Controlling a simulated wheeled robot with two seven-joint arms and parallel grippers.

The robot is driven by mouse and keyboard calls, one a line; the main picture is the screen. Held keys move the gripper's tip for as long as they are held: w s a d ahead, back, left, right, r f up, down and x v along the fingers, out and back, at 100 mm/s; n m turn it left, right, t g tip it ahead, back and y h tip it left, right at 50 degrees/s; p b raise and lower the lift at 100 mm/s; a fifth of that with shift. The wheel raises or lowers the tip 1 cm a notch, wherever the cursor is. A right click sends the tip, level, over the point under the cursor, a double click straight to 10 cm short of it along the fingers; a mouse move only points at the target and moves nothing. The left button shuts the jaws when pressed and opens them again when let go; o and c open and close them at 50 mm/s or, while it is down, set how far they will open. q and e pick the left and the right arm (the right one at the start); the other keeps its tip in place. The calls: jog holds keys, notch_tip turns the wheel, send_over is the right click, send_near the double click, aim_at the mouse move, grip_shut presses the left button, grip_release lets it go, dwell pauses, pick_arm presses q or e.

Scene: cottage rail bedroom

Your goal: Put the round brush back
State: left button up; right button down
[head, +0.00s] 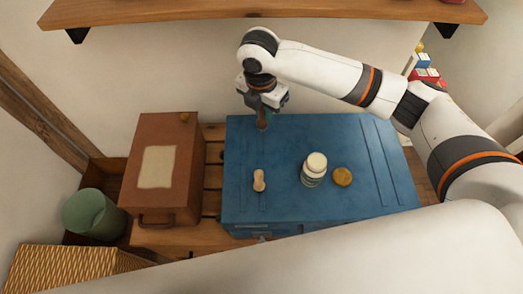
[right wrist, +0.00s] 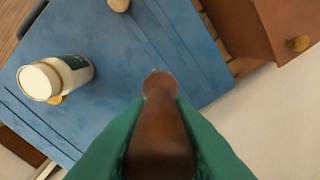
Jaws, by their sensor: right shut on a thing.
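My right gripper (head: 264,116), with green fingers, is shut on a brown wooden thing that I take to be the round brush (right wrist: 160,135). In the right wrist view its long rounded brown body lies between the fingers (right wrist: 158,125), with a narrower knob at the far end. In the head view the brush (head: 262,125) shows only as a small dark piece below the fingers, near the back left of the blue chest (head: 290,205). Its bristles cannot be made out. I cannot tell whether it touches the lid. My left gripper is out of view.
On the blue chest stand a white-capped bottle (head: 314,170), a pale peanut-shaped thing (head: 259,180) and a yellow disc (head: 342,176). A brown case (head: 180,190) is left of it, with a green bin (head: 92,213) beyond. A shelf (head: 260,10) hangs above.

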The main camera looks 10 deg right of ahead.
jog(key=shift+w+a+f+n, duration=0.25)
jog(key=shift+f+n, duration=0.25)
jog(key=shift+n, duration=0.2)
notch_tip(320, 180, down, 10)
jog(key=shift+f, duration=0.2)
jog(key=c, duration=1.3)
grip_release()
jog(key=shift+r, duration=0.1)
jog(key=r, duration=0.8)
jog(key=s+a+r, duration=0.1)
jog(key=r, duration=0.3)
jog(key=shift+r, duration=0.1)
